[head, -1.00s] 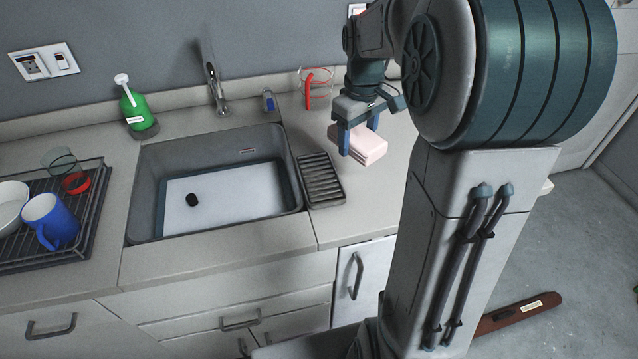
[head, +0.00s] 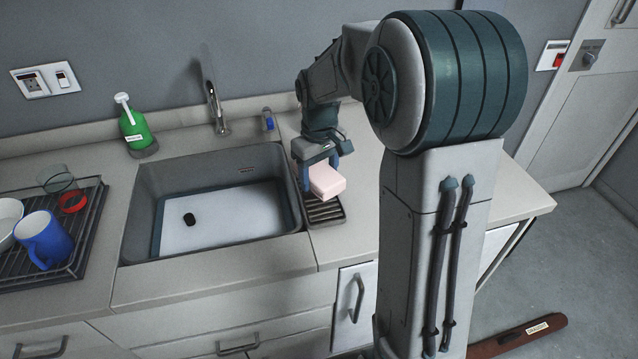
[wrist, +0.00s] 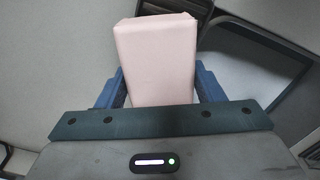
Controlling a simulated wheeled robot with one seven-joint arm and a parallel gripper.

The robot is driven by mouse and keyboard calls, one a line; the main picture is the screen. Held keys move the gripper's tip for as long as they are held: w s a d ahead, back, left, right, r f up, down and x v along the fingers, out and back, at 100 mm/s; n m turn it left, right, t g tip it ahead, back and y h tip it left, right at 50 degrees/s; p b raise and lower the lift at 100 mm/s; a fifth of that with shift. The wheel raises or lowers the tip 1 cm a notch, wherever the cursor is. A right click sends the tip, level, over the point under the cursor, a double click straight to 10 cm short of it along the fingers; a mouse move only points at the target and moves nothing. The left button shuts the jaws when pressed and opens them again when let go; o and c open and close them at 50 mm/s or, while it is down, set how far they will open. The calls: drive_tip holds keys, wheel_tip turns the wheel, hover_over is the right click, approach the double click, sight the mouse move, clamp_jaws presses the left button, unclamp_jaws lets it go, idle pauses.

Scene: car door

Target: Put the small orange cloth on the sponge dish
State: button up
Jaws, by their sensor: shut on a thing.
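The sponge dish (head: 327,214) is a dark ribbed tray on the counter, right of the sink. The block is over the dish's back part and hides it; the gap between them is hard to judge. A dark ribbed edge of the dish (wrist: 168,7) shows at the top of the wrist view.
The grey sink (head: 140,215) is just left of the dish. A tap (head: 215,108), a small blue-topped item (head: 268,120) and a green bottle (head: 134,128) stand behind it. A rack (head: 92,235) with a blue mug (head: 42,240) is at far left. Counter right of the dish is clear.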

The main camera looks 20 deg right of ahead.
drive_tip(key=shift+f, duration=2)
drive_tip(key=shift+f, duration=0.2)
drive_tip(key=o, duration=0.9)
